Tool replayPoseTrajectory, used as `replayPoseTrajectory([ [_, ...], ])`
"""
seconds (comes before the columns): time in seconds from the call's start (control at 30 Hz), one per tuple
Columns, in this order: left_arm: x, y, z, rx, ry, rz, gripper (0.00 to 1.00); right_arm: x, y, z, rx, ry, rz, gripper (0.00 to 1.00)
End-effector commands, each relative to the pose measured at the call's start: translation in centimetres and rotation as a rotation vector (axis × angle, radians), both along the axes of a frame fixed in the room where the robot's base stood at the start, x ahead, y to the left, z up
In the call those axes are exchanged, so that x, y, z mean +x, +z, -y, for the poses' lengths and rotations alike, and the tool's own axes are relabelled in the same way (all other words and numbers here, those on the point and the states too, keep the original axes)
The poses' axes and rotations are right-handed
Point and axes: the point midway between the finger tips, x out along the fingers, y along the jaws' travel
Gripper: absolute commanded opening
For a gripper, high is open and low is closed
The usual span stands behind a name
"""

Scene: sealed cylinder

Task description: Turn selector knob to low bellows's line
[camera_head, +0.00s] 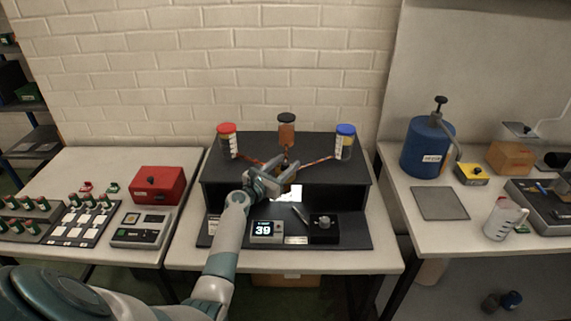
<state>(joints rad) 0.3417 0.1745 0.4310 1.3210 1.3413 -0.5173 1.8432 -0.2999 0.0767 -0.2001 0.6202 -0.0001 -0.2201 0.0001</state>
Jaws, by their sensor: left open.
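My left gripper (284,172) is open over the front middle of a black stand (330,150), where copper-coloured lines meet. It covers that meeting point, so I cannot tell whether it touches a knob there. A red-capped jar (227,142) stands at left on the stand, a dark-capped jar of brown liquid (287,131) at the back middle, and a blue-capped jar (345,142) at right. The line markings are too small to read. A black box with a round knob (324,222) sits on the lower front ledge. My right gripper is not in view.
A red box (158,185) and sample trays stand on the left table.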

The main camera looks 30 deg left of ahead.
Motion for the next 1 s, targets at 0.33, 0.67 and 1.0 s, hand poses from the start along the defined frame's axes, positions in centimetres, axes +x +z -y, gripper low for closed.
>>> replayPoseTrajectory([
  [0.33,0.2,0.0,0.0,0.0,0.0,0.0,0.42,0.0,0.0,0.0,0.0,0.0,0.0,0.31],
  [0.67,0.2,0.0,0.0,0.0,-0.001,0.0,0.01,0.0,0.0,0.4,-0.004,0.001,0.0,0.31],
  [1.0,0.2,-0.2,-0.1,0.003,-0.069,0.001,0.01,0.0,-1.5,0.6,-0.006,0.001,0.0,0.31],
])
